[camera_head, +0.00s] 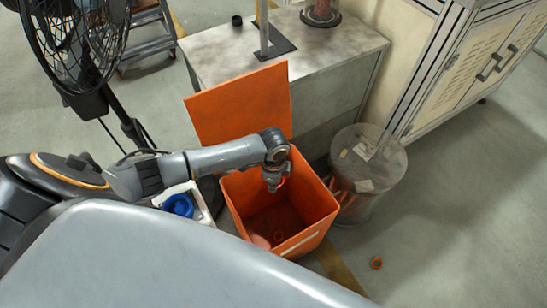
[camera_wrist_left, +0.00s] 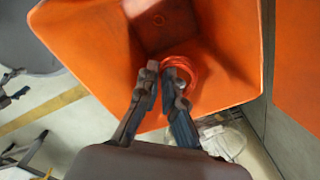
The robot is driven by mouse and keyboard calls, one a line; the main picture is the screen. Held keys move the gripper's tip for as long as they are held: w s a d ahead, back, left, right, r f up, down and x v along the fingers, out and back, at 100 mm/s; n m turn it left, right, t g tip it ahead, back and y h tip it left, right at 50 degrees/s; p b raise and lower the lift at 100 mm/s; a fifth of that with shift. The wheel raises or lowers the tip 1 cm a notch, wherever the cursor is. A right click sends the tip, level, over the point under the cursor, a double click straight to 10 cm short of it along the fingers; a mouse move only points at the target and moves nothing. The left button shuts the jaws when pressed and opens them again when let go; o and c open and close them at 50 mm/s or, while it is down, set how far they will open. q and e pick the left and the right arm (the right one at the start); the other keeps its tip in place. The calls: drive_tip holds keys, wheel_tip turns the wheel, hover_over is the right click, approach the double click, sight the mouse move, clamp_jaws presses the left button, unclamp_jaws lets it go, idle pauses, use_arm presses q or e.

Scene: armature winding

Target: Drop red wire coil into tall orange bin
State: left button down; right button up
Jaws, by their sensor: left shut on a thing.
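The tall orange bin (camera_head: 315,192) stands open in the middle of the head view, with its lid raised at the back. My left gripper (camera_head: 274,187) points down at the bin's mouth, near its back side. In the left wrist view my left gripper (camera_wrist_left: 162,70) is shut on the red wire coil (camera_wrist_left: 194,75), a thin loop beside the fingertips. The orange bin fills the top of that view (camera_wrist_left: 85,30), with the coil over its opening. In the head view the coil is mostly hidden by the gripper. My right gripper is not in view.
A clear cylindrical bin (camera_head: 362,200) stands right of the orange bin. A metal bench (camera_head: 225,55) is behind, and a black fan (camera_head: 75,45) is at left. A small orange ring (camera_head: 376,263) lies on the floor at right. A container with a blue item (camera_head: 180,205) is left of the bin.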

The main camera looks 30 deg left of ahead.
use_arm(q)
drive_tip(key=c, duration=1.4)
unclamp_jaws()
drive_tip(key=shift+r, duration=0.15)
wheel_tip(320, 180, up, 12)
drive_tip(key=shift+f, duration=0.1)
